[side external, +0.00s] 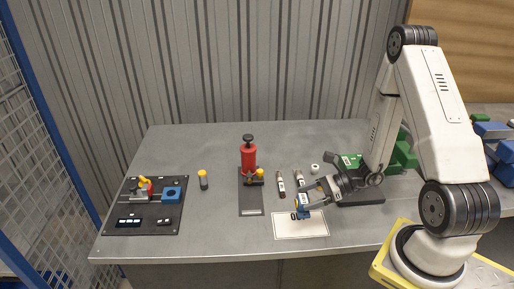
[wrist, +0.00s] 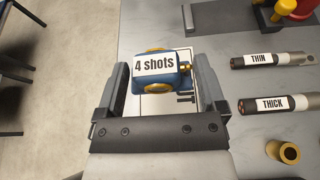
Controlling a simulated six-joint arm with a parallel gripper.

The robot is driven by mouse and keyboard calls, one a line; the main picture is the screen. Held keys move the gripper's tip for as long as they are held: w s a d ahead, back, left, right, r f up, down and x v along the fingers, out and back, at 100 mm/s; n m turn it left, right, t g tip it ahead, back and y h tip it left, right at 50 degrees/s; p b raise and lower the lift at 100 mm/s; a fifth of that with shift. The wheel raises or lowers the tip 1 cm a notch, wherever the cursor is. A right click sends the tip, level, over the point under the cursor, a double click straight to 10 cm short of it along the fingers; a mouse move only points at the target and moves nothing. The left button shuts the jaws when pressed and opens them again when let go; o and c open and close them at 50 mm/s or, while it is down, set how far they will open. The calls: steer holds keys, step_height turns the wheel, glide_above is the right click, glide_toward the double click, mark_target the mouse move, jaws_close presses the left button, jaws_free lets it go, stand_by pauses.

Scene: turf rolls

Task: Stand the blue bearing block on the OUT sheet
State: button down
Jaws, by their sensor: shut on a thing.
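The blue bearing block (wrist: 158,82), with yellow round parts and a "4 shots" label, is between the two fingers of my gripper (wrist: 163,76) in the wrist view. My gripper is shut on it. In the side view my gripper (side external: 305,206) is low over the white OUT sheet (side external: 310,230) at the table's front edge, and the blue block shows small at its tip. Part of the sheet's lettering is covered. White sheet (wrist: 155,108) also shows beneath the block in the wrist view. I cannot tell whether the block touches the sheet.
Tubes labelled THIN (wrist: 275,60) and THICK (wrist: 275,103) lie close by. A red canister (side external: 248,158) stands on a dark plate. A yellow-capped cylinder (side external: 203,181) and a black fixture board (side external: 140,222) are at left. Green blocks (side external: 403,155) are behind my arm.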

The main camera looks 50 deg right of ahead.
steer(key=shift+f, duration=1.25)
steer(key=shift+f, duration=1.75)
steer(key=shift+f, duration=0.15)
jaws_free()
steer(key=shift+r, duration=0.2)
steer(key=shift+v, duration=3.75)
